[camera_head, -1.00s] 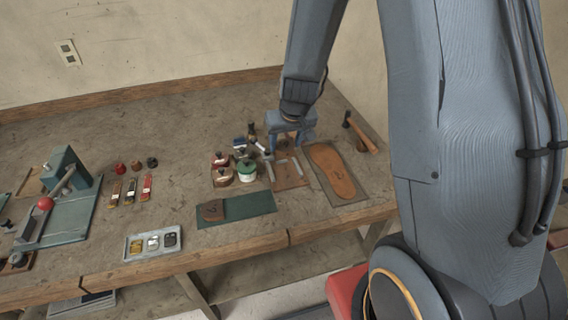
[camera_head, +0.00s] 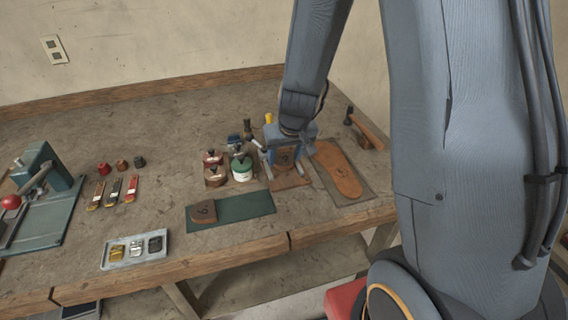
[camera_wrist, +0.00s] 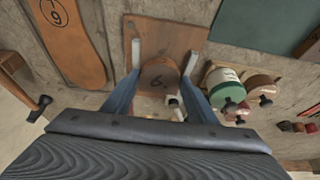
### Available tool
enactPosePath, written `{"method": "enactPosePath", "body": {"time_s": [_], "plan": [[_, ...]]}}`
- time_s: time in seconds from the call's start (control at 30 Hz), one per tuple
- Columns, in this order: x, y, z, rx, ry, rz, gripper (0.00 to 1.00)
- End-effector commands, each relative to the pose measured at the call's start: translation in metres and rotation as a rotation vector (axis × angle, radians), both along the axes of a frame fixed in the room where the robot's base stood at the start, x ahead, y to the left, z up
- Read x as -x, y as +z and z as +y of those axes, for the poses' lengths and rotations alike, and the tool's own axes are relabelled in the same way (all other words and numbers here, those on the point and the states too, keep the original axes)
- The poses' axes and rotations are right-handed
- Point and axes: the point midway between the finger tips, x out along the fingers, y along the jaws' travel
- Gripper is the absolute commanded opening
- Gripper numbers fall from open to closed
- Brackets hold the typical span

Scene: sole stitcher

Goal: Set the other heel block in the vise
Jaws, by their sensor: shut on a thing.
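My gripper (camera_wrist: 160,98) is shut on a brown heel block (camera_wrist: 158,78) with a dark mark like a 6, its blue fingers on either side. The held block also shows in the head view (camera_head: 286,157). Another brown heel block (camera_head: 204,212) lies on the green mat (camera_head: 246,206), left of and nearer than the vise.
A tan sole on a board (camera_head: 340,174) lies right of the vise, a hammer (camera_head: 366,132) beyond it. Jars (camera_head: 241,167) stand close on the left. A metal tray (camera_head: 137,249) and a green-based machine (camera_head: 45,205) are farther left.

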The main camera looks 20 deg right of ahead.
Motion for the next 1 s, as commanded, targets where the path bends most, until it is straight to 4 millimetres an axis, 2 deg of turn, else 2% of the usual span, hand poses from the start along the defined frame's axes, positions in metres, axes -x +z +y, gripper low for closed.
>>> {"method": "enactPosePath", "body": {"time_s": [0.03, 0.1, 0.4, 1.0], "plan": [[-0.001, -0.007, 0.0, 0.0, -0.001, -0.001, 0.26], [-0.001, -0.009, 0.0, 0.0, -0.001, -0.001, 0.26], [0.0, -0.008, 0.0, 0.0, -0.001, 0.0, 0.26], [0.001, -0.022, 0.0, 0.0, 0.0, 0.003, 0.26]]}}
